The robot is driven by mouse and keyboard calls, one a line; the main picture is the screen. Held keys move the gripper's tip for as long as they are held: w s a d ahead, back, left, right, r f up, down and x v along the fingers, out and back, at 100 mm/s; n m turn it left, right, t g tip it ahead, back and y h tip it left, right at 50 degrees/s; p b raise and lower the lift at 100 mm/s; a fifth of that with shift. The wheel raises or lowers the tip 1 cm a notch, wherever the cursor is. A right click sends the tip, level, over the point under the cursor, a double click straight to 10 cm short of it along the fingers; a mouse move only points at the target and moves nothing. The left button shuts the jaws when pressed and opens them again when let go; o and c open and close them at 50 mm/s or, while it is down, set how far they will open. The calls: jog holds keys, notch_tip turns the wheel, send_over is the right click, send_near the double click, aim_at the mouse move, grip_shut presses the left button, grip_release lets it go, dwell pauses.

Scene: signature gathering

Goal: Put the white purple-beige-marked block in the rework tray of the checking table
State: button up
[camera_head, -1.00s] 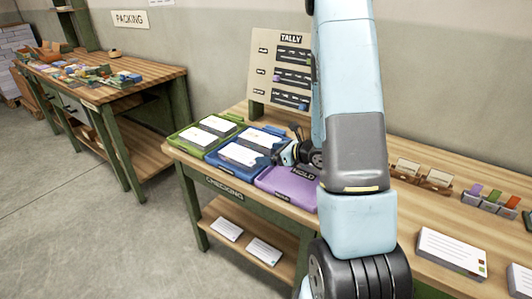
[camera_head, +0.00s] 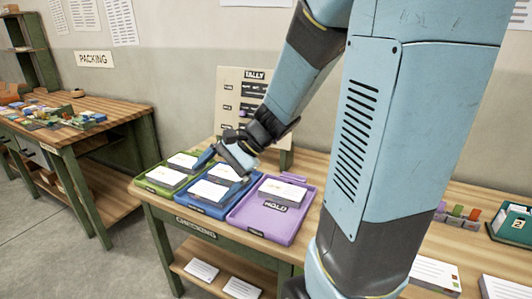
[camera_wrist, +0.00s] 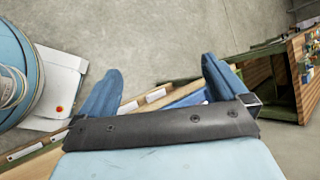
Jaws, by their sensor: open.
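The checking table (camera_head: 182,222) bears a green tray (camera_head: 140,184), a blue tray (camera_head: 181,203) and a purple tray (camera_head: 262,226) marked HOLD. I cannot read which is the rework tray. A white block (camera_head: 283,190) with a faint beige mark lies in the purple tray, behind the HOLD label; I cannot make out purple on it. White blocks (camera_head: 209,190) also lie in the blue and green trays. My gripper (camera_head: 222,158) is over the back of the blue tray. In the wrist view my gripper (camera_wrist: 160,86) is open, with nothing between its fingers.
A tally board (camera_head: 232,95) stands behind the trays. White cards (camera_head: 241,288) lie on the lower shelf. The packing table (camera_head: 118,118) stands at the left, with floor between the tables. My arm hides the middle of the checking table.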

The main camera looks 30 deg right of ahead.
jog(key=s+d+r+n+t+h, duration=0.3)
jog(key=s+d+r+n+h, duration=0.5)
jog(key=s+r+n+h, duration=0.1)
jog(key=shift+s+r+n, duration=0.7)
jog(key=shift+s+n, duration=0.3)
jog(key=shift+s, duration=0.25)
jog(key=shift+a, duration=0.1)
